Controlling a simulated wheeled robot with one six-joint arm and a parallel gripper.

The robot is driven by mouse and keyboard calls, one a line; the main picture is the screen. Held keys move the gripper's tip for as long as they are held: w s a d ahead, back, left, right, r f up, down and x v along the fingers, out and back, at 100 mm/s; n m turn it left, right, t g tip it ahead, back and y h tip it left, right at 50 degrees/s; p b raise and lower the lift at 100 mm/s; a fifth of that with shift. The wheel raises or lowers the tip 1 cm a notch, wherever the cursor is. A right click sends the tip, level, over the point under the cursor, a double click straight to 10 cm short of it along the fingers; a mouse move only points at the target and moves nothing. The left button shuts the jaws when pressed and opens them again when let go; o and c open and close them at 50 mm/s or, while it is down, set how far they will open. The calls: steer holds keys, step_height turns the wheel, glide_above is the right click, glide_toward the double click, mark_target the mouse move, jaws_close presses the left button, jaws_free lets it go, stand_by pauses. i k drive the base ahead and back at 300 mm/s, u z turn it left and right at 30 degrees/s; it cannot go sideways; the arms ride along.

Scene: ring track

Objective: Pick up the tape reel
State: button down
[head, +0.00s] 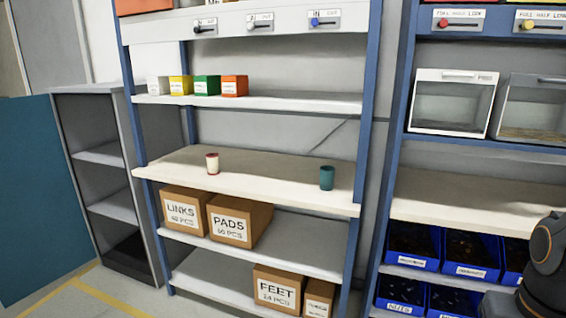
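I cannot pick out a tape reel for certain in the head view. Two small upright cylinders stand apart on the middle shelf (265,185). One is a white cylinder with red ends (212,164), left of the middle. The other is a teal cylinder (327,178) near the right front. I cannot tell whether either is a reel or a cup. Part of my dark arm shows at the lower right edge, but my gripper is out of view.
Small coloured boxes (206,86) line the shelf above. Cartons (230,222) fill the shelves below. Blue bins (414,246) and clear-fronted cases (450,103) stand on the right rack. An open grey cabinet (105,180) stands left. The middle shelf is mostly clear.

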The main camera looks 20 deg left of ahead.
mark_target(212, 158)
steer(key=u, duration=1.8)
steer(key=i, duration=2.5)
steer(key=u, duration=0.1)
